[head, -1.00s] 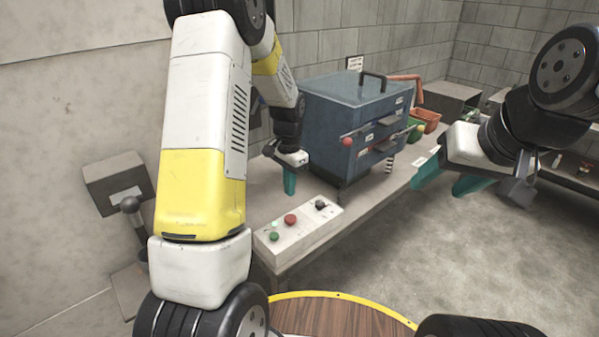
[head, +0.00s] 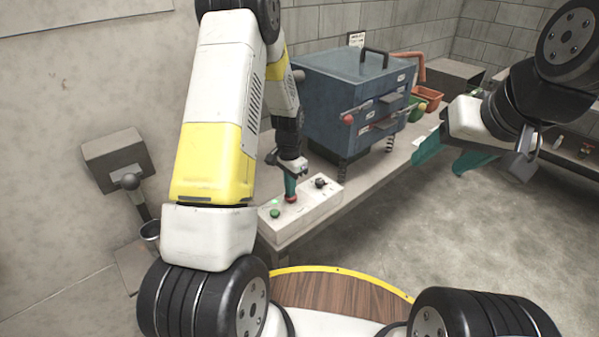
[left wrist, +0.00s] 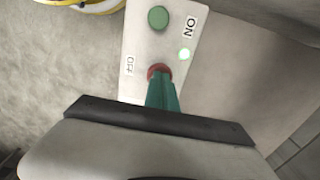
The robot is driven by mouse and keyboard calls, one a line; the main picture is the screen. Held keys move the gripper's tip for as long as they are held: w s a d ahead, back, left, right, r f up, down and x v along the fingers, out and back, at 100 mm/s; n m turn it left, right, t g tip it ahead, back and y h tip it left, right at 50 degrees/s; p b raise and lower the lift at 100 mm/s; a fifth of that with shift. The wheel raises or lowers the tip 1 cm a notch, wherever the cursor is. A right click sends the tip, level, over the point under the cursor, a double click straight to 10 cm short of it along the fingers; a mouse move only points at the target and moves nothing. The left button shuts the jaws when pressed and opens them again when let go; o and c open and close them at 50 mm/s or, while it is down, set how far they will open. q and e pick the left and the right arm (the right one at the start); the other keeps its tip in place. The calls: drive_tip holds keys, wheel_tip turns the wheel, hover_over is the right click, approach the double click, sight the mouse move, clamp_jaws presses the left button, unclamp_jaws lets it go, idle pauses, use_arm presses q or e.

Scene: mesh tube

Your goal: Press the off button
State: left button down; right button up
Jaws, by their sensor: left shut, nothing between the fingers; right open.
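The control box (head: 318,207) is a pale box at the front of the bench. It bears a green button (head: 275,213), a red button (head: 291,198) and a black knob (head: 320,183). In the left wrist view the red button (left wrist: 158,70) is beside the OFF label (left wrist: 129,66), and the green button (left wrist: 158,17) is near the ON label (left wrist: 190,26). My right gripper (head: 442,158) is open and empty, off to the right.
A blue sieve machine (head: 345,100) with red-knobbed levers stands on the bench (head: 385,172) behind the control box. Orange (head: 428,97) and green bins stand beyond it. A grey box on a post (head: 115,158) is at the left. Open floor lies at the right.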

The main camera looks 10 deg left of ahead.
use_arm(q)
drive_tip(key=shift+s+f, duration=0.25)
drive_tip(key=shift+f, duration=0.8)
wheel_tip(320, 180, up, 15)
drive_tip(key=shift+w, duration=0.35)
drive_tip(key=s+r+n+t, duration=0.2)
drive_tip(key=s+r, duration=0.3)
drive_tip(key=r, duration=0.4)
drive_tip(key=s+r+n+t, duration=0.1)
drive_tip(key=s+r, duration=0.2)
drive_tip(key=s, duration=0.3)
drive_tip(key=s+d+r+n+t+h, duration=0.1)
drive_tip(key=s+r+n, duration=0.1)
drive_tip(key=s+r, duration=0.2)
drive_tip(key=s+d+r+n+t+h, duration=0.1)
drive_tip(key=s+r+n+t, duration=0.1)
drive_tip(key=s, duration=0.8)
drive_tip(key=shift+s+r, duration=0.15)
drive_tip(key=shift+r, duration=0.65)
